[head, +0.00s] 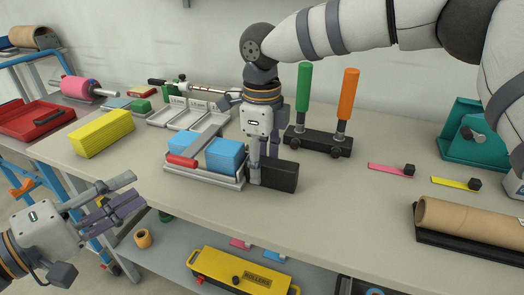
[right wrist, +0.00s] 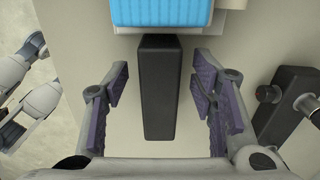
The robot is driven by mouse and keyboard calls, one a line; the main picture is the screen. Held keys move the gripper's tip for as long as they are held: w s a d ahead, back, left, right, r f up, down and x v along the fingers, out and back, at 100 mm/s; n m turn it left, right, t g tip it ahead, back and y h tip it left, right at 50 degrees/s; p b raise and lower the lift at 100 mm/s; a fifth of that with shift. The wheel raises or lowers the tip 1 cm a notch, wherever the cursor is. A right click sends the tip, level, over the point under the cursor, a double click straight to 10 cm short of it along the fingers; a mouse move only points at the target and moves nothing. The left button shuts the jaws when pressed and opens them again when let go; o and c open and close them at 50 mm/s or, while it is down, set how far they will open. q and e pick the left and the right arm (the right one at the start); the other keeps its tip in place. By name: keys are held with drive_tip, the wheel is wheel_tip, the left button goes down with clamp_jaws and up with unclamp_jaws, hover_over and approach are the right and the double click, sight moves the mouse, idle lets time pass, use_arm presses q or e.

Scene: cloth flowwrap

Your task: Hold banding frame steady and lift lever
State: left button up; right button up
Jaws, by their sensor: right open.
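The grey banding frame (head: 213,180) lies on the bench, with blue stacks (head: 224,156) in it and a lever with a red handle (head: 182,161) across it. A black block (head: 279,175) adjoins its right end; in the right wrist view the block (right wrist: 159,90) points toward me from below a blue stack (right wrist: 162,12). My right gripper (head: 264,180) is low over the block. Its jaws (right wrist: 161,95) are open on both sides of the block, with gaps showing. My left gripper (head: 138,190) is open and empty, off the bench's front edge, apart from the frame.
A black stand with green and orange handles (head: 319,140) is close behind my right gripper. A yellow stack (head: 102,133) is left, and a cardboard roll (head: 470,221) is right. A yellow case (head: 243,272) sits on the lower shelf. The bench front is clear.

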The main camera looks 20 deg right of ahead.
clamp_jaws()
use_arm(q)
clamp_jaws()
drive_tip(key=s+f+n+t, duration=0.5)
drive_tip(key=s+f+t, duration=0.1)
drive_tip(key=f+t, duration=0.1)
drive_tip(key=shift+s+a+f+t, duration=0.15)
drive_tip(key=shift+a+f+t, duration=0.25)
drive_tip(key=shift+t, duration=0.4)
drive_tip(key=shift+r, duration=0.1)
